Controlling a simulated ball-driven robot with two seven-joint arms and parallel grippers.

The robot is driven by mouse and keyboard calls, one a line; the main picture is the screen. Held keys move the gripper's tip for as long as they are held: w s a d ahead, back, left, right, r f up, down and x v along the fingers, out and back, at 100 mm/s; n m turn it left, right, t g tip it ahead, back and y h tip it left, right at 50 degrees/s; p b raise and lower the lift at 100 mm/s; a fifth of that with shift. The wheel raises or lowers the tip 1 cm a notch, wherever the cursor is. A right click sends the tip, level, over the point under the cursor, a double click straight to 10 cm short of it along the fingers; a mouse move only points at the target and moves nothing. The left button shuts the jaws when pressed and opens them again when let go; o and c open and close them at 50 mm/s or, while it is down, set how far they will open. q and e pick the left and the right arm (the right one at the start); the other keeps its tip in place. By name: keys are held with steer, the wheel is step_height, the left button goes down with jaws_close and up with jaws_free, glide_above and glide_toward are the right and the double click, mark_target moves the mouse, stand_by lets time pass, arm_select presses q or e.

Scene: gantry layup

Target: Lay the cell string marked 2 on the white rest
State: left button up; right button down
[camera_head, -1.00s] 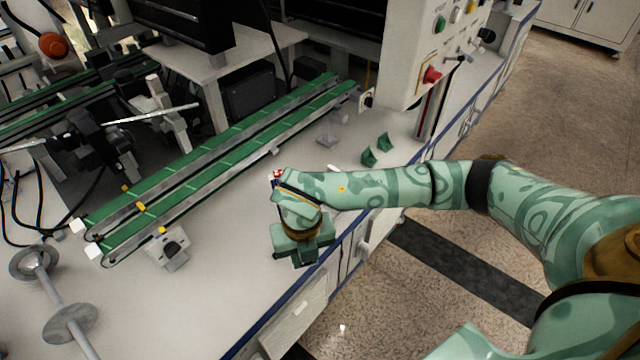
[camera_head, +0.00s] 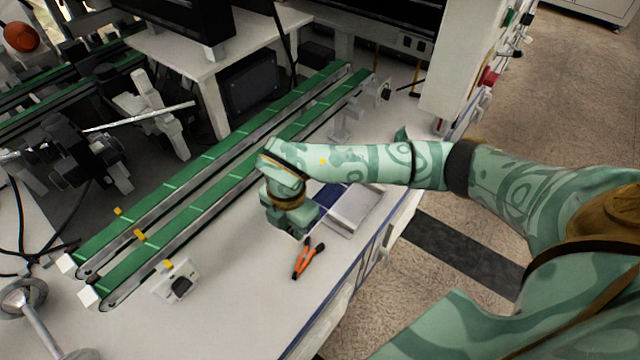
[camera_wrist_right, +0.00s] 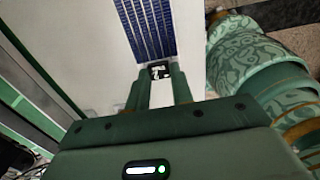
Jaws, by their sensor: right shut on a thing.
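My right gripper (camera_head: 308,207) is over the white bench in the head view, its fingers largely hidden by its own body. In the right wrist view the gripper (camera_wrist_right: 158,80) is shut on the near end of a blue cell string (camera_wrist_right: 147,28), at a small black-and-white marked tab (camera_wrist_right: 159,71). The string's number is not readable. The blue string also shows in the head view (camera_head: 326,197), beside or over a flat white piece (camera_head: 357,208) that looks like the white rest. I cannot tell whether the string touches it. My left gripper is not in view.
Orange-handled pliers (camera_head: 308,259) lie on the bench just in front of my right gripper. A green twin-belt conveyor (camera_head: 215,160) runs behind it. A small white device (camera_head: 176,281) stands at the left. The bench's front edge is close on the right.

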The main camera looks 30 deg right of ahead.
steer(key=w+d+f+b, duration=0.2)
steer(key=d+f+b, duration=0.1)
steer(key=f, duration=0.1)
steer(key=w+d+f+b, duration=0.3)
steer(key=f, duration=0.1)
steer(key=w+d+f+b, duration=0.3)
steer(key=f, duration=0.1)
steer(key=shift+w+d+f, duration=0.15)
steer(key=shift+w, duration=0.1)
steer(key=shift+w+f+b, duration=0.1)
steer(key=shift+f+b, duration=0.2)
steer(key=shift+b, duration=0.1)
steer(key=shift+r, duration=0.25)
steer(key=shift+f, duration=0.5)
steer(key=c, duration=1.2)
jaws_free()
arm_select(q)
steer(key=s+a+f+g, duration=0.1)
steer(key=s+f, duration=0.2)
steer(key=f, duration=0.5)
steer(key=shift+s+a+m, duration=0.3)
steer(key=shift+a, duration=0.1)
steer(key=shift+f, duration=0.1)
arm_select(e)
steer(key=shift+r, duration=0.15)
